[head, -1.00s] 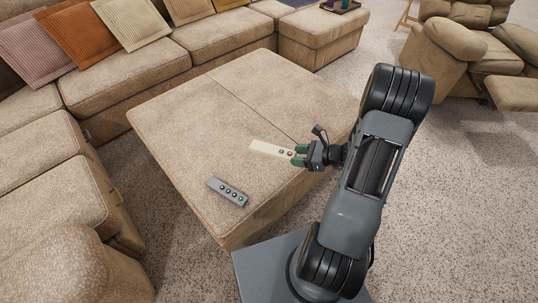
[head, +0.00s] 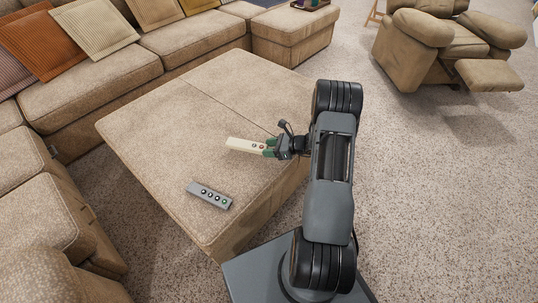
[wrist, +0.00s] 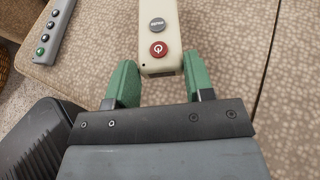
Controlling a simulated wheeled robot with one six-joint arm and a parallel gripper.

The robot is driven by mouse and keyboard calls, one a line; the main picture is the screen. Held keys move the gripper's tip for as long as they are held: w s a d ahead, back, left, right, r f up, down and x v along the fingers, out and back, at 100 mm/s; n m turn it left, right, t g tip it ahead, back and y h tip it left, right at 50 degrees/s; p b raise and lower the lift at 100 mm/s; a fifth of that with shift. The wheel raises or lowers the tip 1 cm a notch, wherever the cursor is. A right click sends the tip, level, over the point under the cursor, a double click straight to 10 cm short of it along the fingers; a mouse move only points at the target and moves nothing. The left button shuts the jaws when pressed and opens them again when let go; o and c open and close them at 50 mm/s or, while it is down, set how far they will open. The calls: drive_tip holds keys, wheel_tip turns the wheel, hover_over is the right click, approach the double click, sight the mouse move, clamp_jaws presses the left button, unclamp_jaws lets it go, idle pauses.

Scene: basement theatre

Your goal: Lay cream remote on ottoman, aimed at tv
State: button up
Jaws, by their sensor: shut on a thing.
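The cream remote (head: 247,145) is in my gripper (head: 270,148), over the right part of the beige ottoman (head: 160,120) in the head view. The gripper's green fingers close on its near end. In the wrist view the remote (wrist: 160,40) sits between the two fingers (wrist: 159,82), with a red button and a grey button facing up. Its far end points left in the head view. Whether it touches the ottoman top or hovers just above it, I cannot tell. No tv shows in either view.
A grey remote (head: 209,195) with several dark buttons lies near the ottoman's front corner; it also shows in the wrist view (wrist: 54,32). A sectional sofa (head: 90,90) borders the ottoman at the left and back. A recliner (head: 440,50) stands at the back right. Carpet (head: 430,200) is clear at right.

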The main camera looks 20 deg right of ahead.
drive_tip(key=shift+w+f, duration=0.25)
drive_tip(key=shift+f, duration=0.1)
drive_tip(key=shift+w+f+b, duration=0.2)
drive_tip(key=shift+f+b, duration=0.95)
drive_tip(key=shift+f, duration=0.5)
drive_tip(key=shift+f, duration=0.2)
drive_tip(key=o, duration=1)
drive_tip(key=shift+r, duration=0.1)
drive_tip(key=shift+c, duration=0.2)
